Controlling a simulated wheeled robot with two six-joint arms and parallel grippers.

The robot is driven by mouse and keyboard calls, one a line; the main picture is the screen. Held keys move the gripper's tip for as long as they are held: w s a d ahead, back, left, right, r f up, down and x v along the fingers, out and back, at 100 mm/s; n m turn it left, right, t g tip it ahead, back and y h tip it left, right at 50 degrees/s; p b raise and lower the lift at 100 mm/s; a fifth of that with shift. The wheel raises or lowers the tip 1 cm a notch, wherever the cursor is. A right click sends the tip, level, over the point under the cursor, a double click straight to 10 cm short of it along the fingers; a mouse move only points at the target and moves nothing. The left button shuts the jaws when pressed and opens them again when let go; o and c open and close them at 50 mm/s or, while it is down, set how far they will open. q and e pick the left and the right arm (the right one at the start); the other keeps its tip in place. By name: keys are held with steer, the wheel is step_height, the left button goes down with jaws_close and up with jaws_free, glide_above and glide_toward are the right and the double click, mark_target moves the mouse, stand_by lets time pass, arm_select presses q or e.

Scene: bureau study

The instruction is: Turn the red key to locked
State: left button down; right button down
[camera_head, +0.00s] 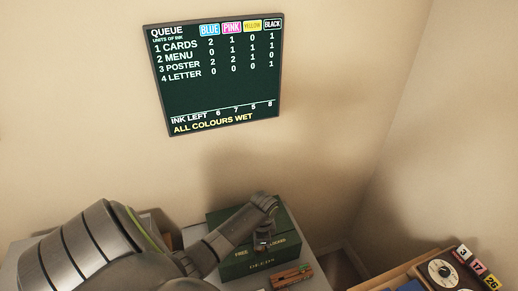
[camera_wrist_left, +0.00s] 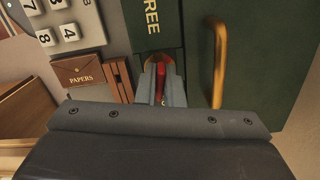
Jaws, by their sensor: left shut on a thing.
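The red key (camera_wrist_left: 160,84) shows in the left wrist view as a narrow red strip between my left gripper's fingers. My left gripper (camera_wrist_left: 162,92) is shut on it, at the front of a dark green box (camera_wrist_left: 268,65). How far the key is turned I cannot tell, as the fingers hide most of it. In the head view my left arm reaches over the green box (camera_head: 228,218), and the left gripper (camera_head: 263,243) is at its front face. The key cannot be made out there. My right gripper is not in view.
A brass handle (camera_wrist_left: 219,62) stands close right of the fingers. A brown box marked PAPERS (camera_wrist_left: 88,77) and number keys (camera_wrist_left: 66,30) are at left. A wooden item (camera_head: 291,276) lies before the green box. A dial (camera_head: 441,272) is far right. A queue board (camera_head: 220,85) hangs above.

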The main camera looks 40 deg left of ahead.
arm_select(q)
steer(key=shift+m, duration=0.5)
steer(key=m, duration=0.3)
steer(key=shift+p, duration=0.3)
steer(key=shift+m, duration=2.1)
